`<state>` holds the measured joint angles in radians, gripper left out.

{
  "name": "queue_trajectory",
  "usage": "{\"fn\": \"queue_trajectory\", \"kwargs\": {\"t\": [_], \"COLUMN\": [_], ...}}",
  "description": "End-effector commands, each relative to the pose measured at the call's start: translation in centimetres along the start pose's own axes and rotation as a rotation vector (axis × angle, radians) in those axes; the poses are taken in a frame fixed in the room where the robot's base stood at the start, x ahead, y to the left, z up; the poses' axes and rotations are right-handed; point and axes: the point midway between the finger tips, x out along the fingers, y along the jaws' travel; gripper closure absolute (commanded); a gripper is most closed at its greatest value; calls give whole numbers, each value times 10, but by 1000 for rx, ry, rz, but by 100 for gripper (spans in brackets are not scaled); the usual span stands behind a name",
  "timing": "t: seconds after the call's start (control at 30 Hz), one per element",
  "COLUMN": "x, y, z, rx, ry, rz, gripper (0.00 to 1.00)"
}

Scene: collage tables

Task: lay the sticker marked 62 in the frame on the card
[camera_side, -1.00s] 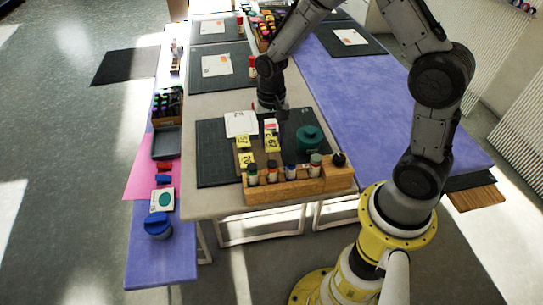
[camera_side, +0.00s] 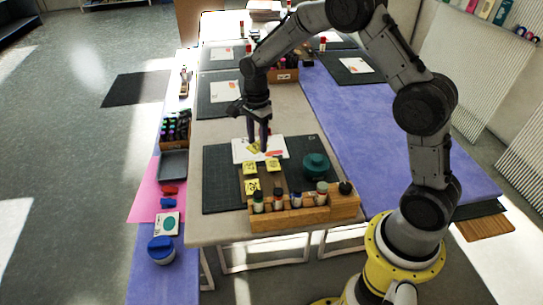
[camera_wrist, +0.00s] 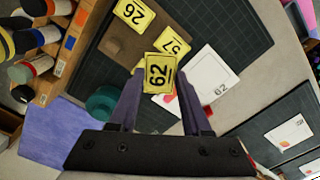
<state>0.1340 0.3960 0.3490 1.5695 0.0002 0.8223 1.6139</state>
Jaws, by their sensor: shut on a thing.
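My gripper (camera_side: 257,146) is shut on the yellow sticker marked 62 (camera_wrist: 158,74), which lies between the fingertips in the wrist view. In the side view the held sticker (camera_side: 253,148) appears over the left-middle part of the white card (camera_side: 240,155). The wrist view shows the card (camera_wrist: 213,72) to the right of the held sticker. I cannot tell whether the sticker touches the card. Small print shows on the card; its frame is not clear. Stickers marked 57 (camera_wrist: 174,43) and 26 (camera_wrist: 133,12) lie on a brown board (camera_wrist: 117,48).
A dark cutting mat (camera_side: 222,195) lies under the board and card. A teal round pot (camera_side: 316,165) stands right of the board. A wooden rack (camera_side: 290,218) of several bottles stands along the front edge. More mats with cards lie farther back.

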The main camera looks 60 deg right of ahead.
Motion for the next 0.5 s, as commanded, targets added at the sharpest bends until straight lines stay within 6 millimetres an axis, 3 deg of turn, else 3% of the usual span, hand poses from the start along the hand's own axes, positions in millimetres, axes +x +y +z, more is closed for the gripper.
{"fn": "queue_trajectory", "kwargs": {"t": [0.1, 0.3, 0.5], "x": [-1, 8, 27], "y": [-37, -90, -116], "z": [-8, -27, -43], "rx": [228, 534, 603], "ry": [-1, -4, -5], "rz": [-7, -14, -17], "gripper": [79, 79, 79]}}
